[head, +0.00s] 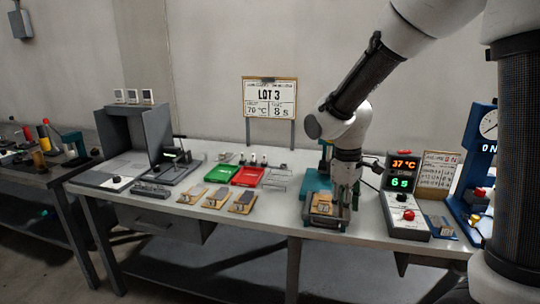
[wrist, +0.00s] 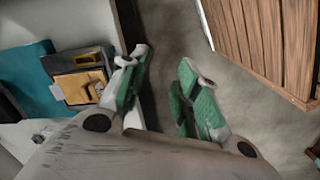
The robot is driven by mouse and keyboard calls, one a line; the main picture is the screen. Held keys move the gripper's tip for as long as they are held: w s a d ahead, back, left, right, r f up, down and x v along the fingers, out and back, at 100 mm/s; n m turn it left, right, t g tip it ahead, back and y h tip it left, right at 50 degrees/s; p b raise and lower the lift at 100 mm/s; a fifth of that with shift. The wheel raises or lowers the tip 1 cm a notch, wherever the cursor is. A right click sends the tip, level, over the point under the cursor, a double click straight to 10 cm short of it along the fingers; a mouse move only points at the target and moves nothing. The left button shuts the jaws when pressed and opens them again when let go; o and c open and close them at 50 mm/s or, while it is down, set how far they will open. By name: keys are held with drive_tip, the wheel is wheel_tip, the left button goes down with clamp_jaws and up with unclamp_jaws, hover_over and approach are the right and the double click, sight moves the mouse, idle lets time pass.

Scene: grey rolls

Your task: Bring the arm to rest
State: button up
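My arm reaches down from the upper right in the head view. My gripper (head: 346,198) hangs beside a teal press-like fixture (head: 313,180), near the table's front edge. In the wrist view my gripper (wrist: 164,62) has its two green-padded fingers apart, with nothing between them but floor behind. The fixture, teal in the wrist view (wrist: 25,75), lies left of the fingers and holds a tan block (wrist: 78,85) on a dark plate; the block also shows in the head view (head: 323,208). The gripper looks apart from the block.
The grey table (head: 270,215) carries three tan pieces (head: 243,200), a green tray (head: 221,172) and a red tray (head: 247,176). A control box (head: 404,215) reading 37 °C and a blue dial stand (head: 478,165) are to the right. A slatted wooden thing (wrist: 265,40) stands beyond the edge.

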drive_tip(key=s+d+r+m+t, duration=0.2)
drive_tip(key=s+d+r+m, duration=0.2)
drive_tip(key=s, duration=0.5)
drive_tip(key=s+d+r+m+t+y, duration=0.1)
drive_tip(key=s+d+r+m+t, duration=0.1)
drive_tip(key=s+d+r+m, duration=0.3)
drive_tip(key=s+d+r, duration=0.4)
drive_tip(key=shift+r+m, duration=0.3)
drive_tip(key=shift+r, duration=0.05)
